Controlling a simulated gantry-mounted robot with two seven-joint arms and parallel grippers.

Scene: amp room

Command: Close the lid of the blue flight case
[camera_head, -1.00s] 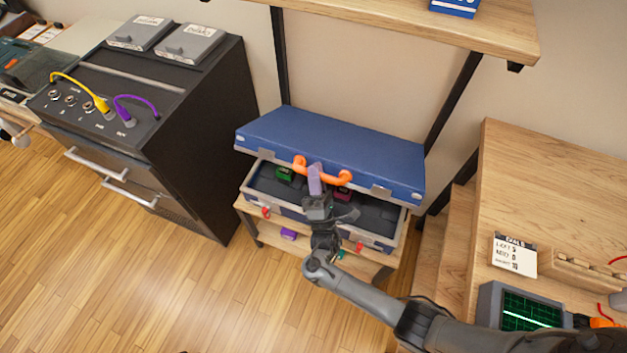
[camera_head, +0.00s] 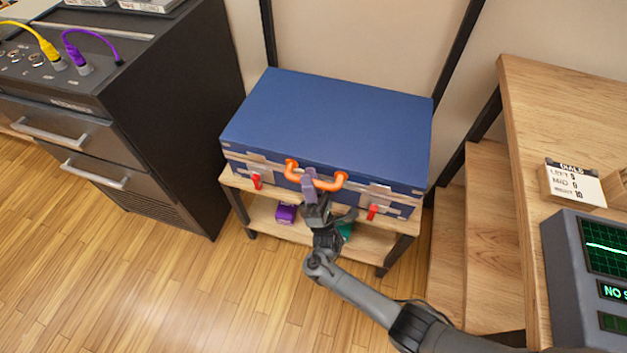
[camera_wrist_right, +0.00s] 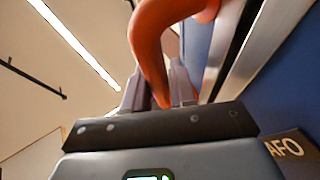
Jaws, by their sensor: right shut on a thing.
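The blue flight case (camera_head: 330,125) stands on a small wooden stand, and its lid lies down on the base with no clear gap at the front. An orange handle (camera_head: 328,184) is on the lid's front edge, between two red latches (camera_head: 257,181) on the front face. My right gripper (camera_head: 309,186) is at the handle's middle, shut on it. In the right wrist view the orange handle (camera_wrist_right: 150,50) passes between the fingers, close to the blue case side. My left gripper is not in view.
The stand's lower shelf (camera_head: 265,222) holds a purple item (camera_head: 287,213) and a partly hidden green item. A black cabinet (camera_head: 150,110) with cables stands at left. A wooden desk (camera_head: 540,120) with a screen device (camera_head: 590,270) stands at right. The floor in front is clear.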

